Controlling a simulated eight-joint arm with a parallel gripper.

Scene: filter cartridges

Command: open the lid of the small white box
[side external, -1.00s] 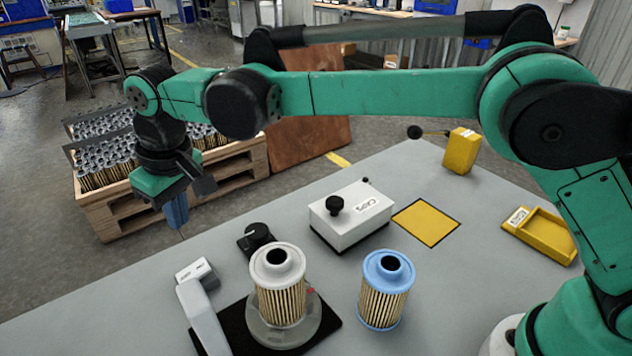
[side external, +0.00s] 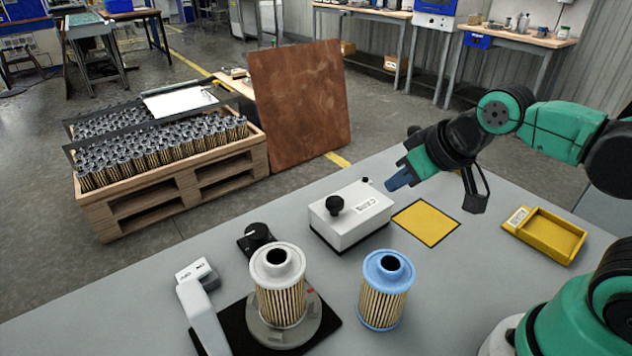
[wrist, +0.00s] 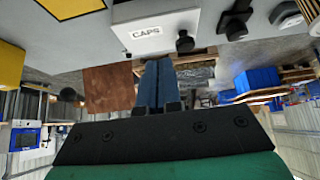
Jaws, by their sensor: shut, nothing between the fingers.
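The small white box (side external: 360,224) stands on the grey table with its lid down, a large black knob (side external: 334,205) on top and a label on it. A small black knob (side external: 366,181) shows at its far edge. In the wrist view the box (wrist: 158,20) is at the top, its label reading CAPS. My gripper (side external: 390,184) has blue fingers, shut and empty, pointing left towards the box's far right side. They look apart from the box. In the wrist view the closed fingers (wrist: 158,65) are just below the box in the picture.
A white-topped filter (side external: 280,295) stands on a round grey base, and a blue filter (side external: 382,305) stands beside it. A black dial (side external: 256,237) is left of the box. A yellow square (side external: 428,224) and yellow tray (side external: 550,238) lie right. A pallet crate of filters (side external: 170,170) stands beyond the table.

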